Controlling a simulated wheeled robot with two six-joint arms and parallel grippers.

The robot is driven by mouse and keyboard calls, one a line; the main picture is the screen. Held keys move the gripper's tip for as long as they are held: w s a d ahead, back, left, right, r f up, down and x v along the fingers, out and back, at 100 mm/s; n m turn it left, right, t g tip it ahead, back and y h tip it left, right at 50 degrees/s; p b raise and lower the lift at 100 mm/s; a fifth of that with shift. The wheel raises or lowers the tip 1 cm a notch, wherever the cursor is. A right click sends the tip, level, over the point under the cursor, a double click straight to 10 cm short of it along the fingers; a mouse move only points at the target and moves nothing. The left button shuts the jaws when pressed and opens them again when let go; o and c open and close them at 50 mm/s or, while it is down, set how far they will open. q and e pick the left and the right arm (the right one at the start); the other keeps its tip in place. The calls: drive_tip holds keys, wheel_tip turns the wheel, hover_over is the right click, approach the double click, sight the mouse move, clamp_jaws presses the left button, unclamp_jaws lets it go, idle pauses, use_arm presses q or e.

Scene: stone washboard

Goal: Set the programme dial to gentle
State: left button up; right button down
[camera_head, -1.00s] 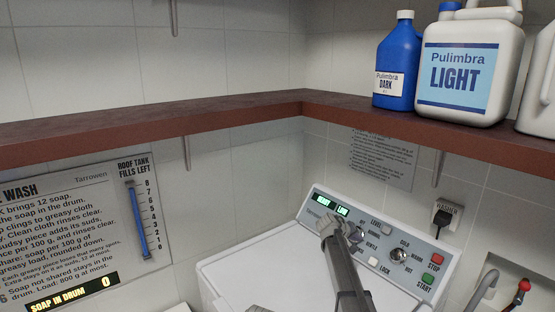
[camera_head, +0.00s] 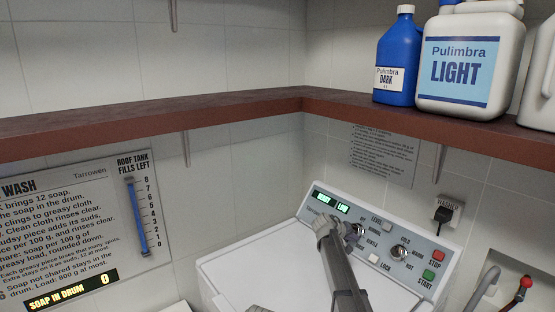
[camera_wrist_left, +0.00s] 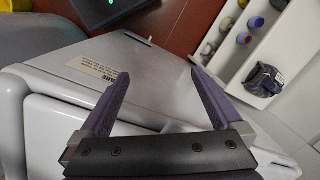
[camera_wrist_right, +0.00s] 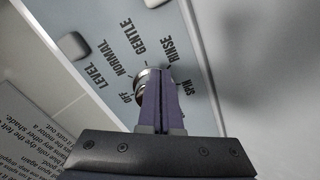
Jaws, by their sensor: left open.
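The programme dial (camera_head: 358,229) is a chrome knob on the sloped washer panel. In the right wrist view, the dial (camera_wrist_right: 143,82) is ringed by OFF, NORMAL, GENTLE, RINSE and SPIN. Its pointer is hidden, so its setting cannot be read. My right gripper (camera_head: 340,230) is at the panel beside the dial. In the right wrist view its purple fingers (camera_wrist_right: 160,88) are together and overlap the knob. I cannot tell whether they touch it. My left gripper (camera_wrist_left: 153,75) is open and empty above the white machine.
A second knob (camera_head: 394,254) marked COLD, WARM and HOT sits to the right, near the red STOP (camera_head: 437,255) and green START (camera_head: 428,274) buttons. A brown shelf (camera_head: 300,105) holding a blue bottle (camera_head: 398,55) and white jugs runs above the washer.

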drive_tip(key=shift+w+a, duration=0.1)
drive_tip(key=shift+s+f, duration=0.2)
drive_tip(key=shift+s, duration=0.1)
drive_tip(key=p+v, duration=0.3)
drive_tip(key=v, duration=0.3)
idle(0.3)
